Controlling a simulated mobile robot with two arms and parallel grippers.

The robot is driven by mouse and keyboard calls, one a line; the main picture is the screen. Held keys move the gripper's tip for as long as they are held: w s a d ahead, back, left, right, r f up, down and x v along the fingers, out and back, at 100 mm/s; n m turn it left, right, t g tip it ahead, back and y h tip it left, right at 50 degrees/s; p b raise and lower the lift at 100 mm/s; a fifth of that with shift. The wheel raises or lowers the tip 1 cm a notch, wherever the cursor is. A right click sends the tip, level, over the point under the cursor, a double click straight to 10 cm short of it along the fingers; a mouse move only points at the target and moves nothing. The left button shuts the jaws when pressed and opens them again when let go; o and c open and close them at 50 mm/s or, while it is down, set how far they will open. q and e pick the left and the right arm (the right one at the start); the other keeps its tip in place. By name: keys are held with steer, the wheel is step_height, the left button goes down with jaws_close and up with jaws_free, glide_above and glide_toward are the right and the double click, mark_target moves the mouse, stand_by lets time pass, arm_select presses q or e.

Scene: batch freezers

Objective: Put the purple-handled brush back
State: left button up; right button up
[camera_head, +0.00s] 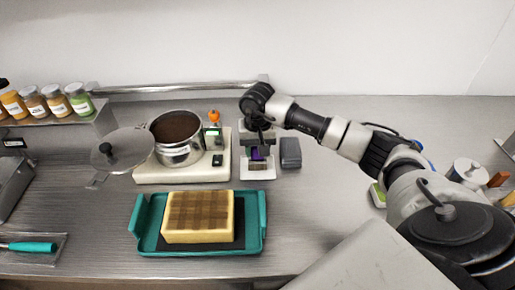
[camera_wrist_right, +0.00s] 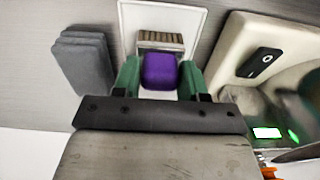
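The purple-handled brush (camera_wrist_right: 160,72) is between the two green fingers of my right gripper (camera_wrist_right: 160,82) in the right wrist view. Both fingers lie close against the sides of the handle, and the gripper looks shut on it. The bristles (camera_wrist_right: 160,40) point away from the gripper, over a white tray (camera_wrist_right: 205,22). In the head view the purple handle (camera_head: 258,154) shows small under my right gripper (camera_head: 257,148), above the white tray (camera_head: 257,175). I cannot tell whether the brush touches the tray. My left gripper is out of view.
A grey block (camera_head: 290,152) stands just right of the white tray. A steel pot (camera_head: 178,150) on a cream scale-like base (camera_head: 160,174) stands to its left. A teal tray (camera_head: 252,246) with a waffle-topped block (camera_head: 198,217) lies in front. A teal-handled tool (camera_head: 32,247) lies far left.

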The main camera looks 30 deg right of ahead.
steer(key=o, duration=0.4)
steer(key=shift+c, duration=0.2)
steer(key=shift+r, duration=0.1)
steer(key=shift+r+p, duration=0.2)
steer(key=shift+p, duration=0.1)
step_height(320, 180, up, 12)
steer(key=b, duration=0.3)
steer(key=shift+b, duration=0.3)
steer(key=shift+f, duration=0.15)
